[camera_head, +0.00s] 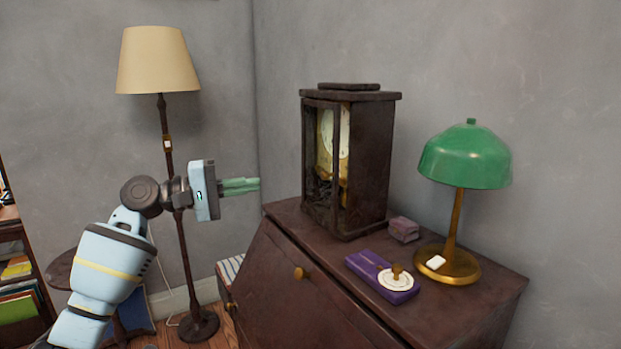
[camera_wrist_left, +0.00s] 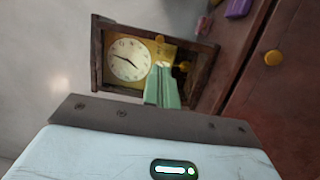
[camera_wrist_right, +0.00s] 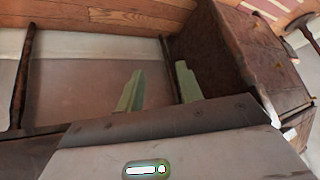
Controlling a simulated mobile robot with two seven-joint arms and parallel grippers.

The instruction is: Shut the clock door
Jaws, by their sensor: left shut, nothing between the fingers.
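The clock (camera_head: 368,165) is a tall dark wooden case standing upright on the desk, with a pale dial behind its front. Its framed clock door (camera_head: 337,170) appears to stand slightly ajar, with a narrow gap along its right edge. My left gripper (camera_head: 258,185) is shut and empty. It is to the left of the clock, apart from it, pointing right. In the left wrist view the clock (camera_wrist_left: 97,60) is turned sideways, and my fingers cover part of its lower front. My right gripper (camera_wrist_right: 160,76) is open and empty, in the right wrist view only.
The dark desk (camera_head: 460,310) carries a green lamp (camera_head: 466,158), a purple box with a white disc (camera_head: 370,266) and a small purplish block (camera_head: 404,229). A floor lamp (camera_head: 157,62) stands behind my left arm. Free air lies between my left gripper and the clock.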

